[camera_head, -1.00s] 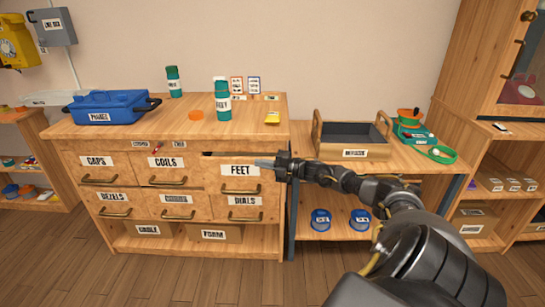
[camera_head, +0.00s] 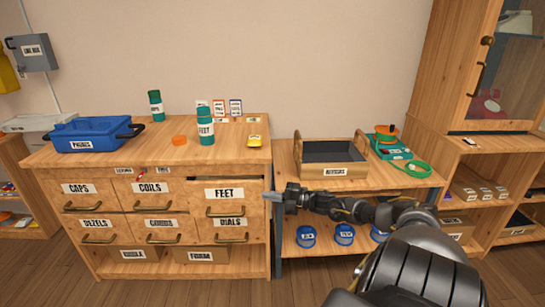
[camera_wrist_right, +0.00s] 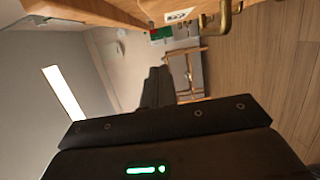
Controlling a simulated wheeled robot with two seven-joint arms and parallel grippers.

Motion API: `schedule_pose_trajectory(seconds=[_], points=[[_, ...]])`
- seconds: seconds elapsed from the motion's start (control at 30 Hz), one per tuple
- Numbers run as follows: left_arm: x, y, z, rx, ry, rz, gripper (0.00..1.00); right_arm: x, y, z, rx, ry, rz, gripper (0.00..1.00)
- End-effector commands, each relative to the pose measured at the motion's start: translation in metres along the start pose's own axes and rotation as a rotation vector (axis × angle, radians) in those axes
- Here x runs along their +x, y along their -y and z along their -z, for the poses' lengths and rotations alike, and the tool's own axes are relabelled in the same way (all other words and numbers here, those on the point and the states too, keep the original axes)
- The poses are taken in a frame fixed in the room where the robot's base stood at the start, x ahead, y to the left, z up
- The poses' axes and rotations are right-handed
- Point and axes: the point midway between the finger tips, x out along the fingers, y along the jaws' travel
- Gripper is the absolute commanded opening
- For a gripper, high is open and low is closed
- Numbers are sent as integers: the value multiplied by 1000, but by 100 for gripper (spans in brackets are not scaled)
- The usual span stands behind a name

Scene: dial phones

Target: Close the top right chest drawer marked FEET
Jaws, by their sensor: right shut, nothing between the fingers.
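The FEET drawer (camera_head: 238,209) is at the top right of the wooden chest. It stands slightly out, with a dark gap along its top edge, and its brass handle is below the label. My right gripper (camera_head: 262,195) is shut and empty. Its fingertips point left at the drawer's right edge, beside the handle; I cannot tell whether they touch it. In the right wrist view, a brass handle (camera_wrist_right: 227,16) and a wooden front show at the top. My left gripper is not in view.
The CAPS drawer (camera_head: 75,203) and COILS drawer (camera_head: 150,202) look shut. A blue case (camera_head: 92,133), a green bottle (camera_head: 205,128) and small items stand on the chest. A low shelf unit with a tray (camera_head: 332,160) stands to the right, behind my right arm.

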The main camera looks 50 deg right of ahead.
Motion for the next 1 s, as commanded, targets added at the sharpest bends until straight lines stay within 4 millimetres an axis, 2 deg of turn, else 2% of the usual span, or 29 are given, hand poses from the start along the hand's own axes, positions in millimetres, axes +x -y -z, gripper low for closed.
schedule_pose_trajectory(seconds=[0.1,0.3,0.37,0.47,0.57,0.67,0.7,0.77,0.8,0.9,1.0], points=[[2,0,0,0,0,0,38,-7,0,0,0,-2,1,0],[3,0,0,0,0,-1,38,-8,2,2,7,1,0,0],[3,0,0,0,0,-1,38,-5,9,6,30,15,4,0],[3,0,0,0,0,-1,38,5,38,24,124,77,25,0],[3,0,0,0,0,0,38,17,86,59,295,193,74,0],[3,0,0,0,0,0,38,24,141,112,519,352,153,0],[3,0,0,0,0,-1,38,24,162,137,613,421,193,0],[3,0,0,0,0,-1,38,20,188,175,751,527,258,0],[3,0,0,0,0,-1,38,16,202,202,839,597,304,0],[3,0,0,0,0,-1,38,-1,226,268,1041,765,425,0],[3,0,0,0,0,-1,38,-23,234,327,1206,918,542,0]])
